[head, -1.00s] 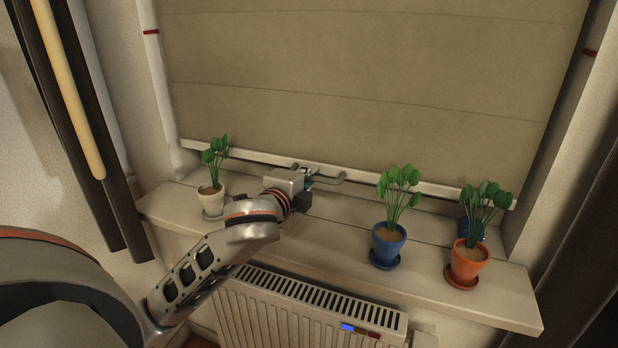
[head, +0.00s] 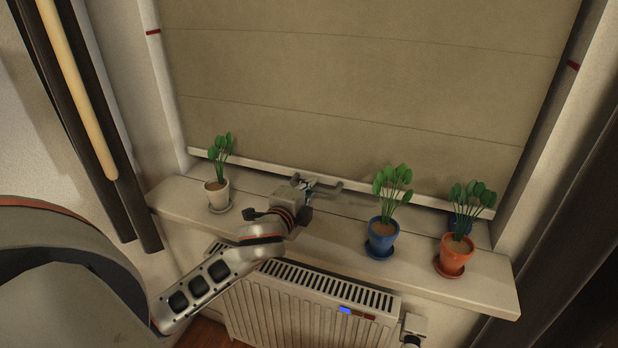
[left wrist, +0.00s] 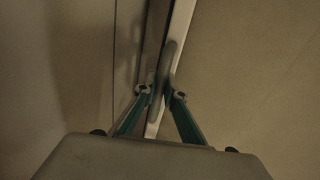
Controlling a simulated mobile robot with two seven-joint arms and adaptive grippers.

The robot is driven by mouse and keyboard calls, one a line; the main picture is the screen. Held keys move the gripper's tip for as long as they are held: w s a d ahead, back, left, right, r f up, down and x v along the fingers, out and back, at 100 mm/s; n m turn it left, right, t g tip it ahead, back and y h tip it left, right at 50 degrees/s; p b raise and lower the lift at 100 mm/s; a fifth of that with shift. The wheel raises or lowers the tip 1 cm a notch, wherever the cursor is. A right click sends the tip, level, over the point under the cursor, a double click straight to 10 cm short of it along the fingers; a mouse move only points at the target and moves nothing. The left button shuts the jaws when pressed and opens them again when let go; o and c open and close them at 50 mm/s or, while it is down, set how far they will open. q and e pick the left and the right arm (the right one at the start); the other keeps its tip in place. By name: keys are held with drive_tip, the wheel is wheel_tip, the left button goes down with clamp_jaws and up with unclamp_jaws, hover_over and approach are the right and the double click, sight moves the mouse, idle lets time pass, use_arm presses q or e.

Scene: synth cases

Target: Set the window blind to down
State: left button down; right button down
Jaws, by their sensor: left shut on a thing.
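The beige window blind (head: 360,80) hangs over most of the window, with its pale bottom rail (head: 245,162) low, close above the back of the sill. A grey bar handle (head: 332,187) sticks out from the rail near its middle; it also shows in the left wrist view (left wrist: 170,62). My left gripper (head: 308,185) is shut on this handle. In the left wrist view, the teal fingers of my left gripper (left wrist: 159,92) stand on either side of the handle. I cannot tell whether the rail touches the sill. My right gripper is not in view.
The sill (head: 335,225) holds a white pot (head: 217,195) at left, and a blue pot (head: 384,236), an orange pot (head: 453,253) and another blue pot (head: 462,224) at right. A radiator (head: 310,300) stands below. Red marks (head: 153,32) show on the window's sides.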

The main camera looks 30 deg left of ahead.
use_arm(q)
drive_tip(key=shift+f, duration=0.3)
drive_tip(key=c, duration=2.1)
unclamp_jaws()
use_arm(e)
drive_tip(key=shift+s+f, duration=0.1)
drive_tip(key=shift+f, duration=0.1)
use_arm(q)
drive_tip(key=shift+s+r, duration=0.1)
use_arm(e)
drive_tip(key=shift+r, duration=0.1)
use_arm(q)
drive_tip(key=v, duration=0.7)
drive_tip(key=shift+s, duration=0.15)
